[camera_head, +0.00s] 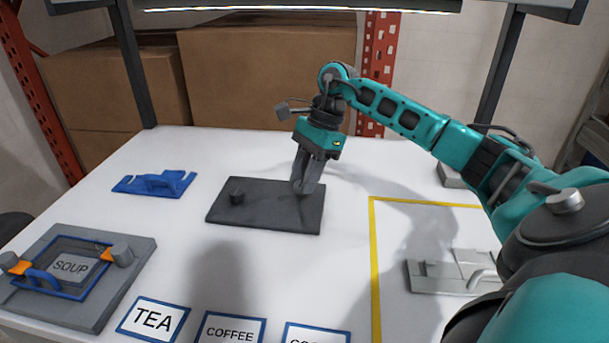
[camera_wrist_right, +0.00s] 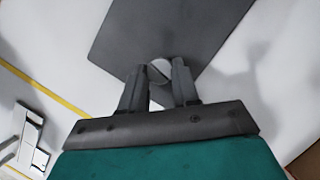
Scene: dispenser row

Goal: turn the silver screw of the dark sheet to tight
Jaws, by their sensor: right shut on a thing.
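The dark sheet (camera_head: 262,223) lies flat on the white table, near the middle of the head view. It also fills the top of the right wrist view (camera_wrist_right: 150,25). The silver screw (camera_wrist_right: 159,70) shows in the wrist view as a round head with a slot, near the sheet's edge. My right gripper (camera_wrist_right: 158,80) is shut on the silver screw, one finger on each side of it. In the head view my right gripper (camera_head: 305,187) points down at the sheet's right part and hides the screw. A dark knob (camera_head: 237,191) stands on the sheet's left part. My left gripper is not in view.
A blue bracket (camera_head: 155,184) lies at the back left. A grey plate (camera_head: 122,262) with a SOUP frame is at the front left. TEA (camera_head: 153,319) and COFFEE (camera_head: 231,329) cards line the front edge. Yellow tape (camera_head: 375,260) marks an area at right holding a light grey part (camera_head: 450,275).

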